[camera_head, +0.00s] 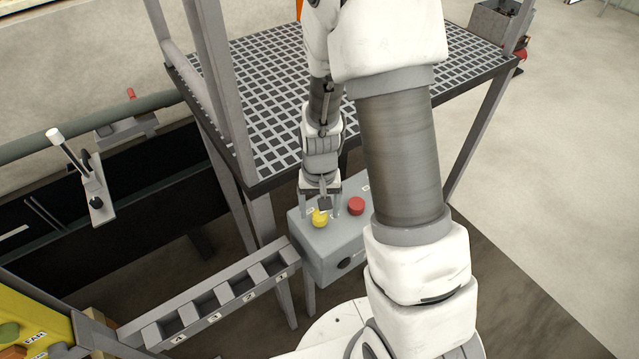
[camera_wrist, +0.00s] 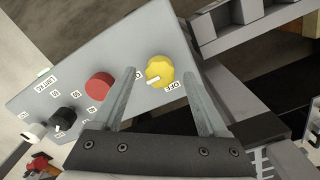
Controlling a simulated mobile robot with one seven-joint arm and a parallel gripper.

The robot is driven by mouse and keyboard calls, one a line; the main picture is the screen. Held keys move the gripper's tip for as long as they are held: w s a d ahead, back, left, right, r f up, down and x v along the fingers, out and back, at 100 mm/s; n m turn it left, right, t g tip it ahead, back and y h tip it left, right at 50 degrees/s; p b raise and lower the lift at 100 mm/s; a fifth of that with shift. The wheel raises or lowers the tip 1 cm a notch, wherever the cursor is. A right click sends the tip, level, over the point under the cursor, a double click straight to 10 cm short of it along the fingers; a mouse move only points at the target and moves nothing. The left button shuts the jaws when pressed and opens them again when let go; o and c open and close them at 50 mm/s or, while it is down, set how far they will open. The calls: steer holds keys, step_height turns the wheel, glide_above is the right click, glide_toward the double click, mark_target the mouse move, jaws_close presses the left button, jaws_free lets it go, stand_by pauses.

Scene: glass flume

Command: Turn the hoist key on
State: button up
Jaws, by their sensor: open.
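A grey control box (camera_head: 330,252) stands below the grated platform; its panel also shows in the wrist view (camera_wrist: 128,58). A yellow round knob (camera_head: 320,219) is on its top. In the wrist view the yellow knob (camera_wrist: 159,69) has a pale pointer mark at its lower left edge, and a label reading OFF upside down beside it. No label naming the hoist key is readable. My gripper (camera_head: 320,210) points down at the knob. In the wrist view my gripper (camera_wrist: 160,76) is open, its fingers on either side of the knob, with gaps showing. Contact is not visible.
A red button (camera_wrist: 100,86) sits beside the yellow knob. A black knob (camera_wrist: 65,119) and a white knob (camera_wrist: 34,131) are farther along the panel. A slotted grey rack (camera_head: 215,300) adjoins the box at left. The grated platform (camera_head: 255,90) rises behind.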

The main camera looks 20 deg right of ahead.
step_height(320, 180, up, 17)
steer(key=p, duration=0.1)
steer(key=shift+f, duration=0.2)
stand_by(0.5)
step_height(320, 180, up, 10)
steer(key=n+t, duration=0.1)
steer(key=t, duration=0.2)
glide_above(319, 215)
steer(key=s, duration=0.6)
steer(key=s+r+n+t, duration=0.2)
steer(key=s+r, duration=0.3)
steer(key=s, duration=0.2)
steer(key=shift+s+d+t, duration=0.2)
steer(key=shift+d+t, duration=0.05)
steer(key=shift+t, duration=0.05)
